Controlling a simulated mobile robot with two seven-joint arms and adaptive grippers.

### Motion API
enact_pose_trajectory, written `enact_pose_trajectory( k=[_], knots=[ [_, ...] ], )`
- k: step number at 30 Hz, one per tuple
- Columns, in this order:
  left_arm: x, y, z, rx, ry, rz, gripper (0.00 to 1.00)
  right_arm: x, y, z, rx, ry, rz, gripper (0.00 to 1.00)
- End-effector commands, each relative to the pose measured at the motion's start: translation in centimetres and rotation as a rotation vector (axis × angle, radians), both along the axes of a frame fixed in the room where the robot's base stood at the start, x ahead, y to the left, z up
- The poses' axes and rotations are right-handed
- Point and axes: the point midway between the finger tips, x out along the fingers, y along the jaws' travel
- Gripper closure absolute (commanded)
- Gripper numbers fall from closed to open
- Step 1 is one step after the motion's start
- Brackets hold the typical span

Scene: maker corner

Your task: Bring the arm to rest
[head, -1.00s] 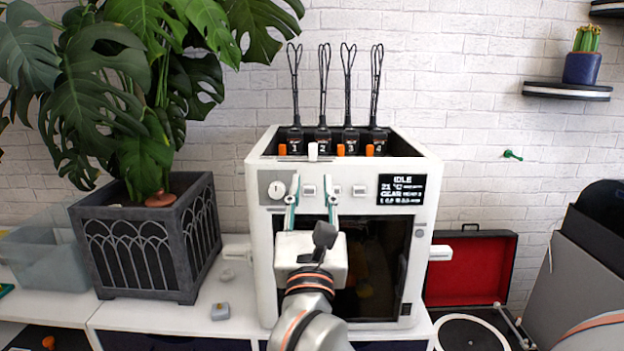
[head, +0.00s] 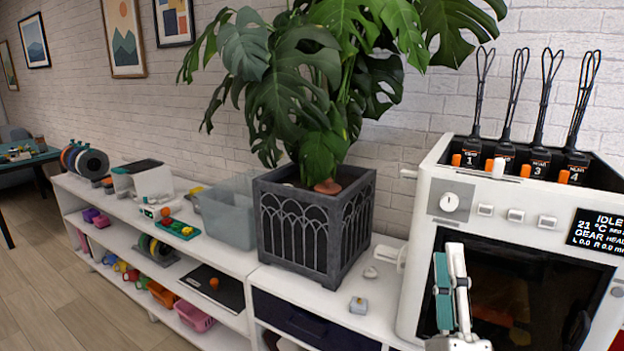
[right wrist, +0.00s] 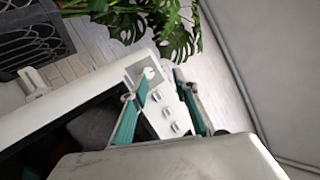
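My right gripper (head: 448,254) is raised in front of the dark door at the left of a white printer-like machine (head: 425,215), below its round dial (head: 450,202). Its teal-padded fingers point up. In the right wrist view the two fingers (right wrist: 160,74) stand apart with nothing held between them, and the machine's dial and buttons show behind them. Whether the fingers touch the machine cannot be told. My left gripper is not in view.
A grey planter (head: 313,225) with a large plant stands left of the machine, with a clear bin (head: 228,212) beyond it. The machine's display (head: 598,230) reads IDLE.

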Motion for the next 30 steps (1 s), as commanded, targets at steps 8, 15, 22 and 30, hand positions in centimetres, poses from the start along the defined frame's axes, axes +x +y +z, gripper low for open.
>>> enact_pose_trajectory(
  k=[8,15,22,30],
  knots=[
    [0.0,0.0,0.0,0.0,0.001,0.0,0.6,-0.9,6.4,-18.5,-0.83,0.344,-0.055,0.71],
    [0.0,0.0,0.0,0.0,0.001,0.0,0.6,-5.8,6.5,-34.2,-1.385,0.588,0.011,0.71],
    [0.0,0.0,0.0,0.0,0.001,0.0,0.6,-12.2,3.7,-45.0,-1.78,0.757,0.111,0.71],
    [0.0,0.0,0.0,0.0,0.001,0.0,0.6,-15.1,2.1,-48.6,-1.93,0.815,0.159,0.71]
  ],
)
